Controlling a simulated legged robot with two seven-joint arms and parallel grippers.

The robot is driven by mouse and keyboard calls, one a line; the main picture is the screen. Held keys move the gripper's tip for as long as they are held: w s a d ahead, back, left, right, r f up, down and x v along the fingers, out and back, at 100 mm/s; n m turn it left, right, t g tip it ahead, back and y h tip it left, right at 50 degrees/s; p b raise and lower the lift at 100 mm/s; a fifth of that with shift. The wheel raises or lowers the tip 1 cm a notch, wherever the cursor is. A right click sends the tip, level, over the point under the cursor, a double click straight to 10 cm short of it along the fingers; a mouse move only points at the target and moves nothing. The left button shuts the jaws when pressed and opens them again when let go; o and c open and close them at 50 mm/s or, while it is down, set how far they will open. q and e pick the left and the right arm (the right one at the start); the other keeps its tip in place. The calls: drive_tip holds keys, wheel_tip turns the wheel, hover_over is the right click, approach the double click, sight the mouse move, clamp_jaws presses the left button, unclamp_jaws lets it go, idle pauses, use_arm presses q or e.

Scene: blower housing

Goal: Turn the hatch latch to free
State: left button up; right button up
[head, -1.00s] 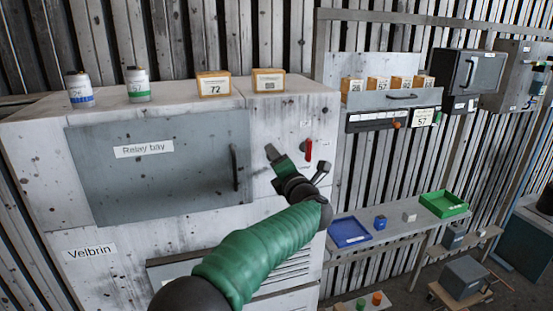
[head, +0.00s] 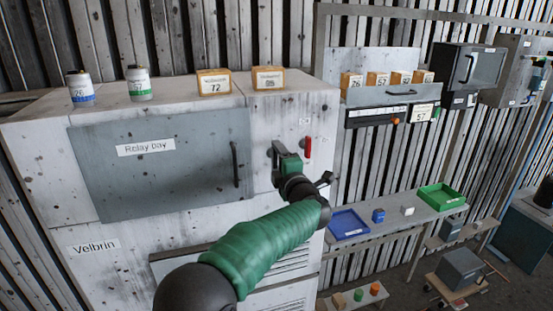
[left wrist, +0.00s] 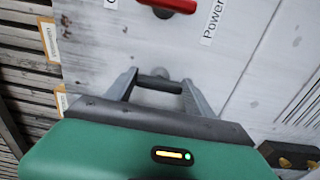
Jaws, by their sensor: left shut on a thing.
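My left gripper (head: 277,150) is at the upper right panel of the white cabinet, just left of an upright red handle (head: 308,147). In the left wrist view, its two grey fingers (left wrist: 158,92) stand apart with a short dark bar (left wrist: 158,81) between them. The gripper is shut on this bar, which seems to be the latch; the head view largely hides it. The red handle shows beyond the fingertips in the left wrist view (left wrist: 170,4), near a "Power" label, and is not held. The grey "Relay bay" hatch (head: 165,180) is closed. My right gripper is not in view.
The hatch's dark pull handle (head: 235,164) is left of my gripper. Two cans and two numbered boxes (head: 213,82) stand on the cabinet top. To the right, a shelf holds a blue tray (head: 348,224) and a green tray (head: 441,198), clear of my arm.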

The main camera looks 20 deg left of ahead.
use_arm(q)
drive_tip(key=shift+d+f, duration=0.15)
drive_tip(key=shift+f, duration=0.25)
drive_tip(key=o, duration=1.3)
drive_tip(key=shift+o, duration=0.4)
drive_tip(key=shift+d+r, duration=0.2)
drive_tip(key=shift+d, duration=0.05)
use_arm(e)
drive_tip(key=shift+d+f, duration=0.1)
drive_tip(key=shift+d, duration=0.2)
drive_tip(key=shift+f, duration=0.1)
use_arm(q)
drive_tip(key=b+v, duration=0.7)
drive_tip(key=v, duration=0.9)
drive_tip(key=shift+s+d+b, duration=0.2)
drive_tip(key=shift+d+b, duration=0.15)
drive_tip(key=shift+d, duration=0.05)
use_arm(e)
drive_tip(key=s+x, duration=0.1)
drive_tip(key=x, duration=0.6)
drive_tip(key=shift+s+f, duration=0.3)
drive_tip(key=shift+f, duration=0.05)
use_arm(q)
drive_tip(key=shift+a, duration=0.1)
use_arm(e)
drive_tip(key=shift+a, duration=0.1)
